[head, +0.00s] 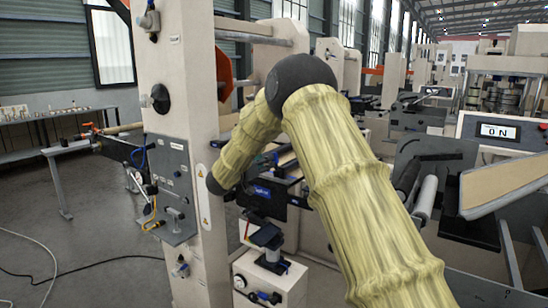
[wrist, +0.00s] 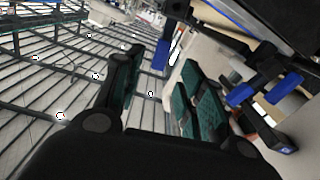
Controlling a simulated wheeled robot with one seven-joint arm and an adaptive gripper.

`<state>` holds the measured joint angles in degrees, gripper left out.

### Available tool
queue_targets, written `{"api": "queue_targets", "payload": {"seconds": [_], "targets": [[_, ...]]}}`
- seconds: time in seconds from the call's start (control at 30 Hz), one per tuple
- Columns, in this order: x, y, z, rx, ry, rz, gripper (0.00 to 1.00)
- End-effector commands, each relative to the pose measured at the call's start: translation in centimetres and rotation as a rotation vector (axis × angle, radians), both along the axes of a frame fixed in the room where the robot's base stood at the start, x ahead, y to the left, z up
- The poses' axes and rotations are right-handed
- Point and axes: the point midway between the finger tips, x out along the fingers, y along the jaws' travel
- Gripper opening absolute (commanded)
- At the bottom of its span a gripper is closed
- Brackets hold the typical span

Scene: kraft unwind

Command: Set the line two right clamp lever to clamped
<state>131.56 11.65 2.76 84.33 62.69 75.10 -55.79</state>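I cannot pick out the line two right clamp lever with certainty in either view. In the head view, a grey panel (head: 172,188) on the side of the cream machine column carries small handles and fittings, and a black-topped fitting (head: 265,240) stands on a cream box right of the column. My arm bends over beside the column, and its end and fingers are hidden there. In the wrist view, my gripper (wrist: 160,68) has its two dark, green-padded fingers spread apart with nothing held between them. Blue parts (wrist: 240,95) lie beyond the right finger, apart from it.
The cream column (head: 182,85) is a tall obstacle beside my forearm. Rollers (head: 425,198) and a sloping tan board (head: 505,183) stand at right. A display reading "ON" (head: 499,131) is behind them. Cables (head: 85,268) lie on the otherwise open floor at left.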

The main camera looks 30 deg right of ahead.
Motion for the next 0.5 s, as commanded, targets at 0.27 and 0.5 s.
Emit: {"api": "queue_targets", "payload": {"seconds": [0.27,0.5], "targets": [[1.6,-4.1,0.0,-0.001,0.001,-0.001,0.39],[2.5,-6.1,0.0,0.000,-0.001,0.000,0.39]]}}
